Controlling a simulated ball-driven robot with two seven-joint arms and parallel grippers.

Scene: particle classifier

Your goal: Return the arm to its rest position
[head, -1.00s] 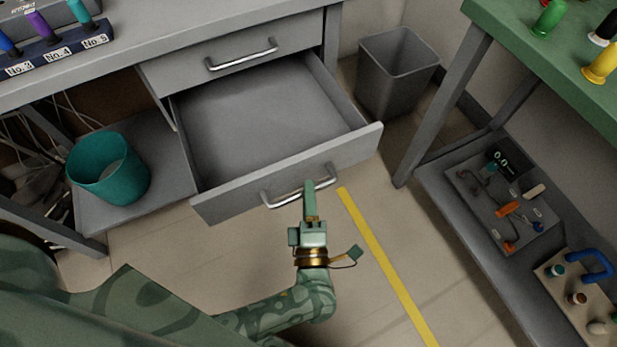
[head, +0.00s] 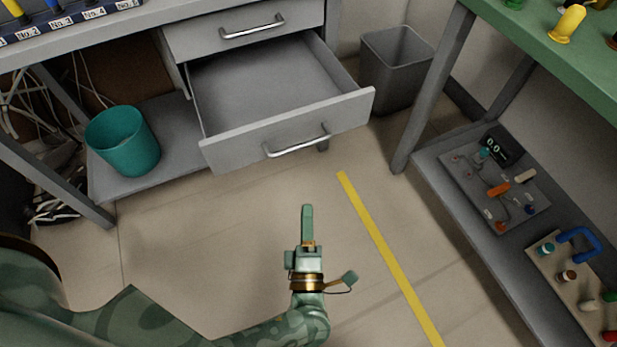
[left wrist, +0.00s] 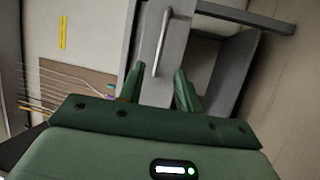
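My left gripper (head: 306,212) is in the lower middle of the head view, over the floor. It is clear of the open lower drawer (head: 270,95) and its silver handle (head: 297,142). In the left wrist view the two green fingers of the left gripper (left wrist: 160,72) stand apart with nothing held between them. A drawer handle (left wrist: 161,42) shows beyond the fingers there. The lower drawer is pulled out and looks empty. My right gripper is in neither view.
The upper drawer (head: 290,22) is shut. A teal bin (head: 125,143) stands on the low shelf at left, a grey bin (head: 393,72) at the back. A green-topped bench (head: 530,50) stands at right. Floor with a yellow line (head: 385,255) is clear around the gripper.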

